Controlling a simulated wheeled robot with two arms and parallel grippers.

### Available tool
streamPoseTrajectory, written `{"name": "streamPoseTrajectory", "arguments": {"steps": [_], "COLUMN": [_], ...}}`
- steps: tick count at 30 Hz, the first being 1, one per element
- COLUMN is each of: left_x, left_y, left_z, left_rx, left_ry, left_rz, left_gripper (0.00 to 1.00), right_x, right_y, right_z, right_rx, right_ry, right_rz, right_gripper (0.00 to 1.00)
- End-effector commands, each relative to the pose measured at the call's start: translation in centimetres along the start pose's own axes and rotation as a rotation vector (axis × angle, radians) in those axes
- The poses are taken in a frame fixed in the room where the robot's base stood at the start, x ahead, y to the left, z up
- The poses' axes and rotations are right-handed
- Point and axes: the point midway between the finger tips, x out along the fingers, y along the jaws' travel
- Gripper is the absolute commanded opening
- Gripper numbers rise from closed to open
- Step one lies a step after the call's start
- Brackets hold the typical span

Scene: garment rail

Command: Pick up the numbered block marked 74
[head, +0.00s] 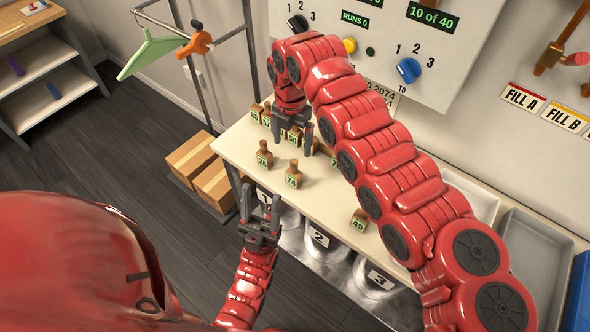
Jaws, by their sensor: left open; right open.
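The wooden block marked 74 (294,179), with a knob on top and a green-edged label, stands upright near the front edge of the pale bench (327,196). My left gripper (260,202) is open and empty, in front of the bench edge, below and left of block 74 in the picture and apart from it. My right gripper (297,143) is open above the bench, behind block 74. It partly hides blocks at the back; I cannot tell whether it touches one.
Similar blocks stand around: one (264,158) left of block 74, one marked 45 (359,224) to the right, several (256,113) at the back. Numbered metal bins (319,240) sit under the bench. A grey tray (535,262) and control panel (440,48) are at right.

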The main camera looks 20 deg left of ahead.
Motion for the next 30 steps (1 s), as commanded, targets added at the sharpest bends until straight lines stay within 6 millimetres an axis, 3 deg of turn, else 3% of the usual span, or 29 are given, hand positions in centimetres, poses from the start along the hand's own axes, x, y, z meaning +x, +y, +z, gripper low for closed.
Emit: {"name": "streamPoseTrajectory", "arguments": {"steps": [3,9,16,21,24,30], "left_x": [1.5,2.6,3.3,5.3,4.7,4.8], "left_y": [-0.1,-0.1,-0.2,-0.3,-0.2,-0.2], "left_z": [-0.2,-0.4,-0.5,-0.9,-0.8,-0.8], "left_rx": [0.000,0.000,0.000,0.000,0.000,0.000], "left_ry": [0.000,0.000,0.000,0.001,0.000,0.000], "left_rz": [0.000,0.000,0.000,0.000,0.000,0.000], "left_gripper": [0.56,0.56,0.56,0.56,0.56,0.56], "right_x": [2.6,6.5,8.1,10.5,12.0,12.9], "right_y": [-0.1,0.0,-0.1,-0.5,-0.4,-0.4], "right_z": [-0.1,0.0,0.0,-0.6,-0.3,-0.2], "right_rx": [0.002,0.002,0.003,0.001,0.003,0.004], "right_ry": [0.006,0.001,0.000,0.003,-0.001,-0.005], "right_rz": [-0.002,0.002,0.001,0.000,0.002,0.005], "right_gripper": [0.93,0.93,0.93,0.93,0.93,0.93]}}
